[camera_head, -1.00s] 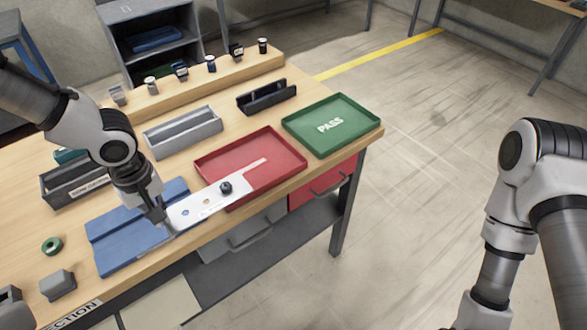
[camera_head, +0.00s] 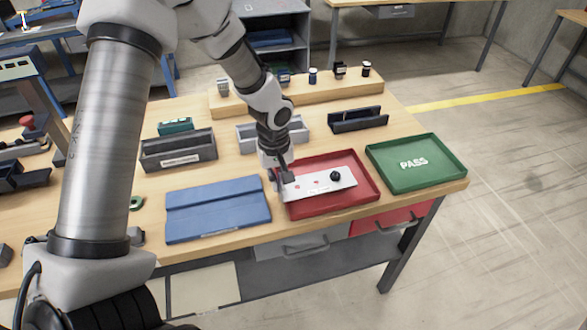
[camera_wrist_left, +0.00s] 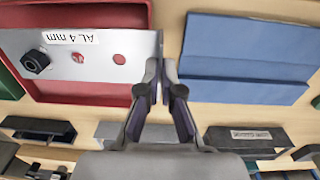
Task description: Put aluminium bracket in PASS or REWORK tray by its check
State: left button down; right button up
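The aluminium bracket (camera_head: 322,182) is a flat pale plate with holes and a black hex part near its right end. The left wrist view shows its "AL 4 mm" label (camera_wrist_left: 70,37). My left gripper (camera_head: 284,182) is shut on the bracket's left end, and the fingertips show in the left wrist view (camera_wrist_left: 162,72). The bracket is over the red tray (camera_head: 365,180), its held end overlapping the tray's left rim; the height above the floor is hard to tell. The green PASS tray (camera_head: 440,178) is empty to the right. My right gripper is out of view.
A blue fixture (camera_head: 218,210) lies empty left of the red tray. Behind stand a dark labelled bin (camera_head: 178,150), a grey bin (camera_head: 246,138) and a black holder (camera_head: 358,119). Several small parts stand on a wooden ledge (camera_head: 300,95). The table's front edge is close.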

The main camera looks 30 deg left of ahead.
aim_at(317, 179)
pick_arm(q)
jog(key=w, duration=0.3)
jog(key=w+p, duration=0.1)
jog(key=w, duration=0.1)
jog(key=shift+w+a+f, duration=0.15)
jog(key=shift+f, duration=0.1)
jog(key=shift+w+f, duration=0.2)
notch_tip(317, 179, down, 3)
jog(key=shift+r+p, duration=0.2)
jog(key=shift+p, duration=0.6)
jog(key=shift+f, duration=0.55)
jog(key=shift+f+b, duration=0.3)
jog(key=shift+f, duration=0.05)
jog(key=c, duration=1.3)
grip_release()
